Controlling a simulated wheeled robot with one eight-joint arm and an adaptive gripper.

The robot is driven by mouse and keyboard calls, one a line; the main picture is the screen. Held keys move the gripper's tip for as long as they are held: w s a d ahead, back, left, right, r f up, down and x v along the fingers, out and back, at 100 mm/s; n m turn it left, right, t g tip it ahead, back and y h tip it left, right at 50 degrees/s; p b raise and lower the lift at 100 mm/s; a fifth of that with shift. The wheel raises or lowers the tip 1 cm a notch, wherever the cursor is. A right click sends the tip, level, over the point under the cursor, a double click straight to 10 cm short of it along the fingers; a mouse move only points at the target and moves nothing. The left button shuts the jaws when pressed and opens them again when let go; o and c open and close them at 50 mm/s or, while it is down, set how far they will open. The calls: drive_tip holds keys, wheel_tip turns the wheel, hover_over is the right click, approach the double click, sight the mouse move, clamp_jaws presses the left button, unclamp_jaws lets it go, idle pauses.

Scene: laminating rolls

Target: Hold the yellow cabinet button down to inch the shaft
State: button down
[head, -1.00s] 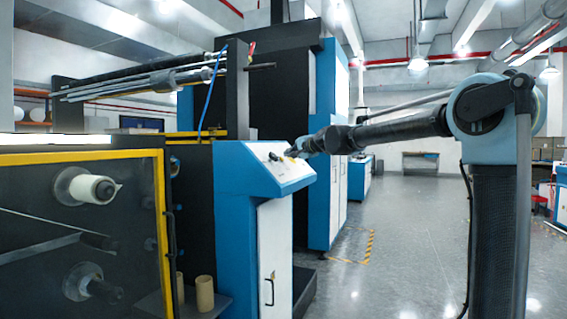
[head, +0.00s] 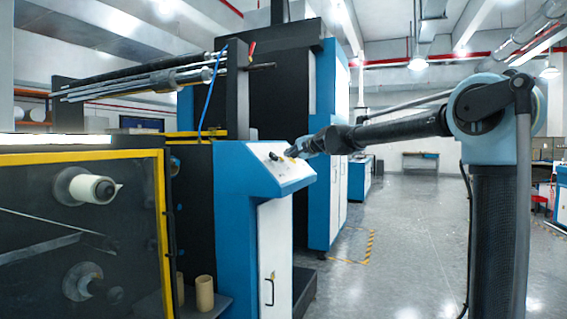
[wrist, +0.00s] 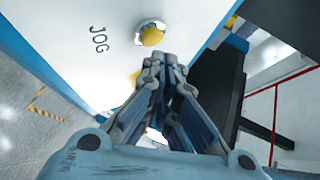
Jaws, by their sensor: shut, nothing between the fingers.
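The yellow button (wrist: 151,37) sits in a silver ring on the white panel face in the wrist view, beside the printed word JOG (wrist: 98,40). My gripper (wrist: 165,59) is shut and empty, its fingertips just below the button in the picture. The button's face is uncovered; a small gap shows between it and the fingertips. In the head view my gripper (head: 291,151) is at the sloped top panel of the blue and white cabinet (head: 272,240). The button cannot be made out there.
A second yellow patch (wrist: 135,77) shows partly behind the fingers. Dark knobs (head: 273,156) stand on the panel left of my gripper. The yellow-framed guard (head: 120,154) with rollers behind it fills the left. Open grey floor (head: 400,240) lies right of the cabinet.

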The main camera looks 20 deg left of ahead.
drive_tip(key=shift+a, duration=0.1)
drive_tip(key=shift+a+f, duration=0.25)
drive_tip(key=shift+a+f, duration=0.25)
idle(0.9)
idle(4.8)
drive_tip(key=shift+s+d+r, duration=0.1)
drive_tip(key=shift+d+r, duration=0.45)
drive_tip(key=shift+d, duration=0.05)
drive_tip(key=shift+s+d+r, duration=0.15)
drive_tip(key=shift+d+r, duration=1.6)
drive_tip(key=shift+r, duration=0.05)
